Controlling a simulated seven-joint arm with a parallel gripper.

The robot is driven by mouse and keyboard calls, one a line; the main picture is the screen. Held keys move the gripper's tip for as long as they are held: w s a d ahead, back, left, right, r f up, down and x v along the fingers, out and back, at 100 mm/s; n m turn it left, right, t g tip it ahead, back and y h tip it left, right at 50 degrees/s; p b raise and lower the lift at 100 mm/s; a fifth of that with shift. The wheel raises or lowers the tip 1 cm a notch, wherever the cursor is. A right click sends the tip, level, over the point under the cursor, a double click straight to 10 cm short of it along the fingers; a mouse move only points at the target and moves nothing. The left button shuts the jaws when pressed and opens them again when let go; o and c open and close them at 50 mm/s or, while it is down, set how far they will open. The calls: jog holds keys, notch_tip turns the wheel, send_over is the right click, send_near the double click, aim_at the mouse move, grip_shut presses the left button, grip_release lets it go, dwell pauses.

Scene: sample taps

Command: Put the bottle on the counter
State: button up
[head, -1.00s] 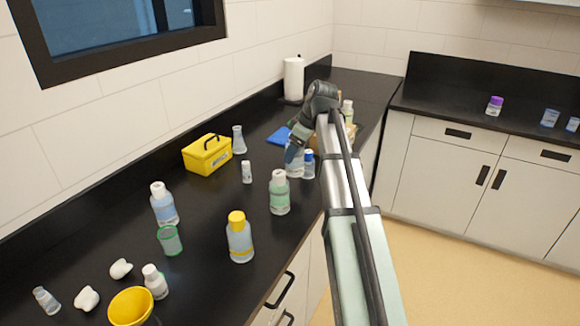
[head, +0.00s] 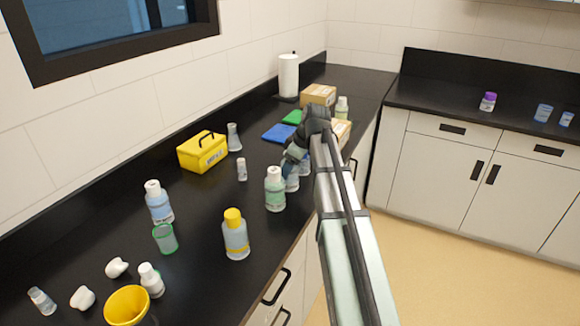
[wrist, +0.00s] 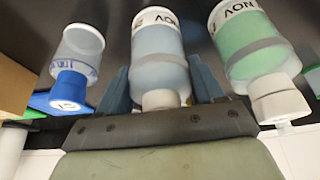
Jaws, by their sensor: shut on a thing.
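My gripper (head: 290,160) is low over the black counter (head: 190,255). In the wrist view its two blue-grey fingers (wrist: 161,85) stand on either side of a pale-blue bottle (wrist: 160,58) with a white cap, shut on it. In the head view this bottle (head: 292,183) is upright, partly hidden by my gripper and the green bottle. Its base looks on or very close to the counter; I cannot tell which. A green bottle with a white cap (head: 275,192) stands close beside it, and a clear blue-capped bottle (wrist: 75,62) stands on its other side.
Boxes (head: 318,95) and a blue item (head: 278,133) lie farther back. Bare counter lies left of the green bottle.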

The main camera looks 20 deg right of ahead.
jog(key=o, duration=1.2)
jog(key=v, duration=1.2)
